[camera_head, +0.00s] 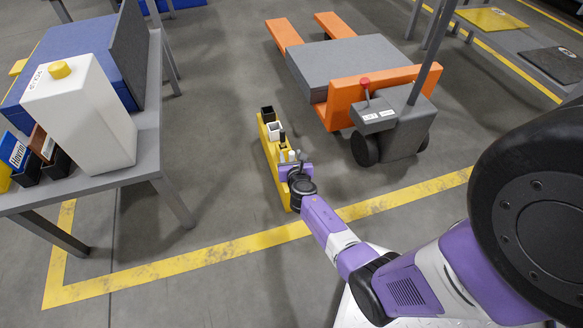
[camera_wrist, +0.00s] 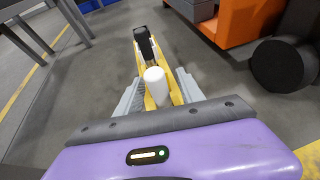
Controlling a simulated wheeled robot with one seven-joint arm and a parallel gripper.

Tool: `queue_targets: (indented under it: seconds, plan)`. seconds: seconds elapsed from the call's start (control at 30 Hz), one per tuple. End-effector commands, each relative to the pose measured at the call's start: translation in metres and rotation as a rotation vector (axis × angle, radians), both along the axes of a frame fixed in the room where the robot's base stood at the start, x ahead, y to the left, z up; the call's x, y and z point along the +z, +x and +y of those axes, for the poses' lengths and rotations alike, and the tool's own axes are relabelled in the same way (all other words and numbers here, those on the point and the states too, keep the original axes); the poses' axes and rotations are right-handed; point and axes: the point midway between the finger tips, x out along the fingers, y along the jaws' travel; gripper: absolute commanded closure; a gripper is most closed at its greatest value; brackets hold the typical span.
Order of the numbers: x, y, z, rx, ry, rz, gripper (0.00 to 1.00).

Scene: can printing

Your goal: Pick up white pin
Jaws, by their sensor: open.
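The white pin (camera_wrist: 156,86) stands upright between the two fingers of my gripper (camera_wrist: 158,78) in the wrist view. The fingers are apart, with a visible gap on each side of the pin. The pin is in a narrow yellow holder (camera_wrist: 176,92), which also shows in the head view (camera_head: 270,152). In the head view my gripper (camera_head: 291,166) is over the near part of the holder, and the small white pin (camera_head: 291,155) shows just past it. The lower part of the pin is hidden in the wrist view.
The holder also carries a black square cup (camera_head: 267,114), a white square cup (camera_head: 274,130) and a black pin (camera_head: 282,138). An orange pallet truck (camera_head: 340,98) stands to the right. A grey table (camera_head: 150,130) with a white box (camera_head: 85,115) is at left.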

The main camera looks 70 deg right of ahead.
Motion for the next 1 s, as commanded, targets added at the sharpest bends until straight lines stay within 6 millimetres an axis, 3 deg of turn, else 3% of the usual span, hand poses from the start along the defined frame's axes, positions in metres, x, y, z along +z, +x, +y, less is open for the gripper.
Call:
queue_targets:
  seconds: [0.37,0.6,1.0]
  plan:
    - [-0.0047,0.0056,-0.0092,0.000,0.001,0.000,0.55]
    - [-0.0047,0.0055,-0.0090,0.000,0.001,0.000,1.00]
    - [-0.0047,0.0054,-0.0091,0.000,0.001,0.000,1.00]
